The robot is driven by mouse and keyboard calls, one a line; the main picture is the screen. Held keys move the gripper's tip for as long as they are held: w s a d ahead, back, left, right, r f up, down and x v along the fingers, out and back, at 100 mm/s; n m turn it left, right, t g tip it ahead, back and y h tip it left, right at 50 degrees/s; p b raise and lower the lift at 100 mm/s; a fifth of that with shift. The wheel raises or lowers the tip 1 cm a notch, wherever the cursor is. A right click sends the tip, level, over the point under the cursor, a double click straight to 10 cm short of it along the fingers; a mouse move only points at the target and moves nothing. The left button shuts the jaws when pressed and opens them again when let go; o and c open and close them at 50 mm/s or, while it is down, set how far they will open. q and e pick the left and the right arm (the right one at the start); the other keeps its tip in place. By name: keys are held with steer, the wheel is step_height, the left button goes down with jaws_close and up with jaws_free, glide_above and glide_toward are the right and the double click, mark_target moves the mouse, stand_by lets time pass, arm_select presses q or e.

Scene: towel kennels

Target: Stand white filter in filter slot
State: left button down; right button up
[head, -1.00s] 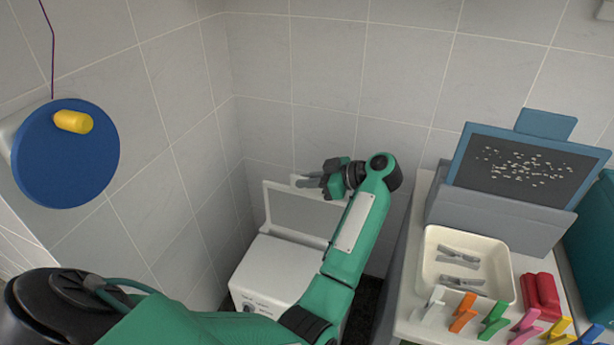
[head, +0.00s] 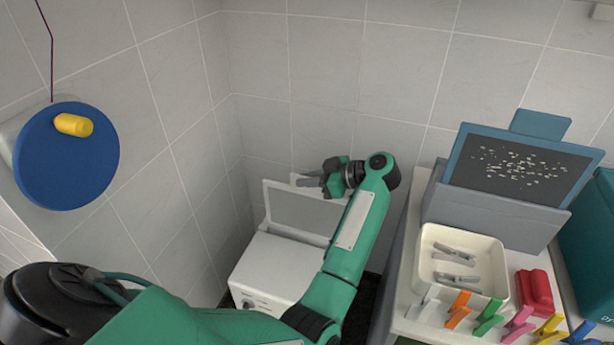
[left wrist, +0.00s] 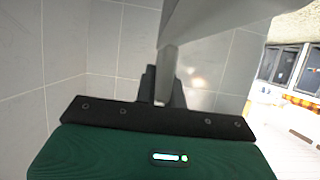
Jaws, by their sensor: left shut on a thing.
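The white filter (head: 303,213), a white frame around a grey panel, stands nearly upright at the back of the white machine (head: 270,266). My left gripper (head: 312,180) is shut on the tab at the filter's top edge. My arm crosses the filter's right part. The filter's lower edge meets the machine's top in the picture. I cannot tell whether it sits in a slot there; no slot opening shows. In the left wrist view a grey panel (left wrist: 220,22), seemingly the filter, fills the upper part beyond the gripper (left wrist: 165,90). My right gripper is not in view.
On the right counter, a blue-framed dark screen (head: 520,165) with pale specks leans in a grey stand (head: 500,215). A cream tray (head: 430,285) holds grey clips; coloured clips and a red object (head: 534,292) lie nearby. A blue disc (head: 65,165) is at left. Tiled walls enclose the machine.

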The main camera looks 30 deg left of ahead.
mark_target(303, 190)
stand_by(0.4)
arm_select(q)
steer(key=shift+f+b, duration=0.45)
steer(key=shift+f, duration=1.2)
